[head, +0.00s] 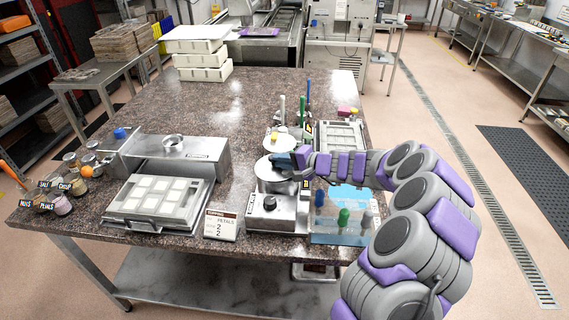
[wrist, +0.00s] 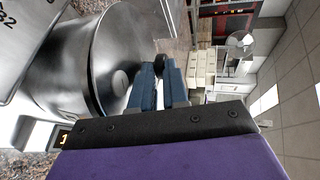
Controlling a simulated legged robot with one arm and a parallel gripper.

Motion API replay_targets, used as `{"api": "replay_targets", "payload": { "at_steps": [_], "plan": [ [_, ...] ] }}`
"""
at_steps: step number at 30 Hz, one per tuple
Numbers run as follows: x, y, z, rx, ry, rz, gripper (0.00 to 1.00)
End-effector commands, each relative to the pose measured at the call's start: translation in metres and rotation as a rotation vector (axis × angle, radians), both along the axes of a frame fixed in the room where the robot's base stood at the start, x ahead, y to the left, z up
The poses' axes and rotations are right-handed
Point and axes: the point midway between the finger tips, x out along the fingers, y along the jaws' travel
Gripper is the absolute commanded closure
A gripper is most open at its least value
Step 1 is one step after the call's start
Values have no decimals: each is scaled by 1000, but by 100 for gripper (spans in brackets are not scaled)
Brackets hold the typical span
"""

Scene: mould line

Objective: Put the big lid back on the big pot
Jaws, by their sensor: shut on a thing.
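The big pot (head: 275,186) is a round steel vessel on a heater unit with a black dial. The big lid (head: 263,168) shows as a pale shiny disc directly over the pot's top. In the wrist view the lid (wrist: 118,45) fills the upper left, with the pot's steel wall (wrist: 55,75) beside it. My gripper (head: 290,160) is at the right side of the lid. Its blue fingers (wrist: 160,78) are closed around the lid's small black knob (wrist: 160,62). I cannot tell whether the lid touches the rim.
A smaller pot (head: 279,141) stands just behind. Upright coloured handles rise behind it. A mould tray (head: 155,202), a steel box (head: 175,160) and a small sign (head: 221,226) are left.

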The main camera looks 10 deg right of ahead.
Motion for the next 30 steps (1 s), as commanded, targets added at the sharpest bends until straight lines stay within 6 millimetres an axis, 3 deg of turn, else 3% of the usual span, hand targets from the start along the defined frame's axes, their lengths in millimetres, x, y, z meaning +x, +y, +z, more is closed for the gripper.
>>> {"api": "replay_targets", "payload": {
  "at_steps": [4,5,13,23,30],
  "plan": [
    [0,-2,-1,9,3,11,100],
    [0,-4,-2,10,4,11,84],
    [-1,-6,-1,11,4,8,60],
    [0,-5,-1,8,4,7,60],
    [-14,-22,6,12,4,2,60]
  ]
}}
